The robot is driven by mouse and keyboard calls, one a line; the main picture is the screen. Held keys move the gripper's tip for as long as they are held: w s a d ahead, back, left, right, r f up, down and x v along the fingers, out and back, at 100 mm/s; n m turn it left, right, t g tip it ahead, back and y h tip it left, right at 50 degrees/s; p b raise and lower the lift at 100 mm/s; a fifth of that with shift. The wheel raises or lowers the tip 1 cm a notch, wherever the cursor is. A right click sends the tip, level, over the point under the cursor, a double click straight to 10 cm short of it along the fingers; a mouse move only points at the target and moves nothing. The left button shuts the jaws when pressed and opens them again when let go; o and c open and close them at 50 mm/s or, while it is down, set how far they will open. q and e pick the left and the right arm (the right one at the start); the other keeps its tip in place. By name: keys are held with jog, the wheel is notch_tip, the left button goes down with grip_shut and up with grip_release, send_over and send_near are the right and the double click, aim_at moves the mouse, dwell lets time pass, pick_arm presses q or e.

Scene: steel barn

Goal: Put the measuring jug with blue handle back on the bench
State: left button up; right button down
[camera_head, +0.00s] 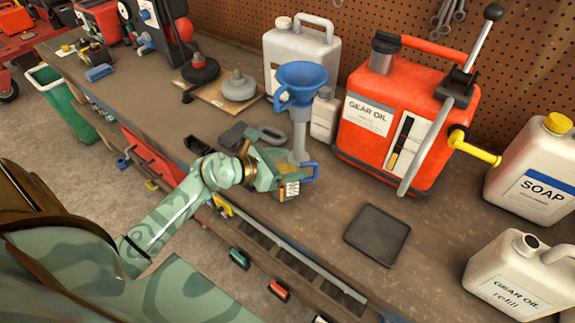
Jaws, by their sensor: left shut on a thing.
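The measuring jug (291,189) is small and pale with dark scale marks, and its blue handle (311,171) faces right. My left gripper (279,176) reaches in from the left and is shut on the jug, over the front part of the bench (335,205). The gripper hides much of the jug. I cannot tell whether the jug's base touches the bench. A blue funnel (302,84) with a grey spout shows just behind and above the jug; the spout's lower end is close to it in the picture. My right gripper is not in view.
A red gear oil can (385,125) with a lever and yellow spout stands behind right. White containers (520,275) stand at the right. A dark square tray (377,234) lies right of the jug. Dark tools (232,135) lie behind the gripper. Bare bench lies around the tray.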

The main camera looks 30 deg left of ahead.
pick_arm(q)
jog(key=shift+r, duration=0.1)
jog(key=o, duration=1.2)
jog(key=shift+s+a+r, duration=0.1)
jog(key=shift+s+a, duration=0.05)
jog(key=shift+s, duration=0.1)
jog(key=p+v, duration=0.1)
jog(key=v, duration=1)
jog(key=shift+s+a+r, duration=0.1)
jog(key=shift+s+r, duration=0.1)
